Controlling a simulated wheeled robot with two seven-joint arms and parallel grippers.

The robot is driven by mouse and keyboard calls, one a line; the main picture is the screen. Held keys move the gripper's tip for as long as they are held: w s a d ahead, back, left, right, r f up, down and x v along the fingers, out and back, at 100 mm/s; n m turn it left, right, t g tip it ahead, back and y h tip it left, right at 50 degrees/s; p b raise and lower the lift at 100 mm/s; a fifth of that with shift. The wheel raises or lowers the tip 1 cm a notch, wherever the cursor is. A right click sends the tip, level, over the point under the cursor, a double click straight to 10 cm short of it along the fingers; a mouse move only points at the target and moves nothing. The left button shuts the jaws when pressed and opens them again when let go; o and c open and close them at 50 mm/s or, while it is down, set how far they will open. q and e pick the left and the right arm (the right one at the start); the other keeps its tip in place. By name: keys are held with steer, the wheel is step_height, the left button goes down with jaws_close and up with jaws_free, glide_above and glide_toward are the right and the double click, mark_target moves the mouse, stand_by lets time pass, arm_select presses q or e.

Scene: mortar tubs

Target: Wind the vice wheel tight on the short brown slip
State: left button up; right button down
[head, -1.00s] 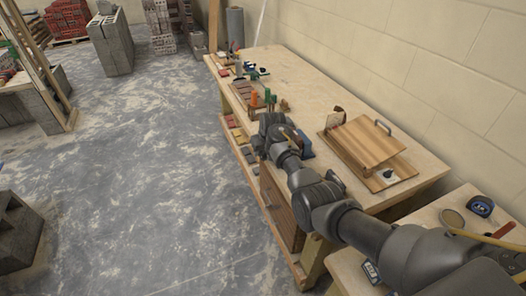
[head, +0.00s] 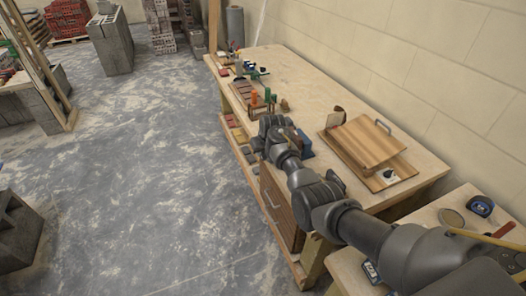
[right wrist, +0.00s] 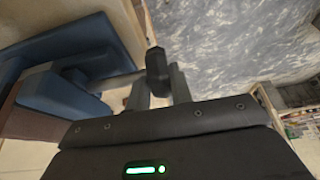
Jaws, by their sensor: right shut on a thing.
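The blue vice (head: 304,149) stands at the near front edge of the workbench, partly hidden behind my right wrist. Its blue body also shows at the left of the right wrist view (right wrist: 70,50). A grey screw runs from it to a dark wheel or knob (right wrist: 157,65). My right gripper (right wrist: 160,88) is shut on this wheel, with one finger on each side; it also shows in the head view (head: 268,128). A brown piece shows at the vice's far left (right wrist: 10,100); I cannot tell whether it is the short slip. My left gripper is out of view.
A wooden board with a handle (head: 366,143) lies right of the vice. A tray of brown slips (head: 246,92) and orange- and green-handled tools (head: 262,96) are farther along the bench (head: 315,85). A wooden drawer unit (head: 280,208) is below.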

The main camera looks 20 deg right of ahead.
steer(key=shift+s+t+p, duration=0.2)
steer(key=shift+t+p, duration=0.4)
steer(key=shift+p, duration=0.15)
steer(key=shift+t, duration=0.7)
steer(key=shift+s+f+t, duration=0.1)
steer(key=shift+f+t, duration=0.05)
steer(key=shift+t, duration=0.25)
steer(key=shift+s+f+t+b, duration=0.1)
steer(key=shift+t+b, duration=0.2)
steer(key=shift+t, duration=1.2)
steer(key=c, duration=1.3)
jaws_free()
steer(key=shift+a, duration=0.1)
steer(key=shift+o, duration=0.2)
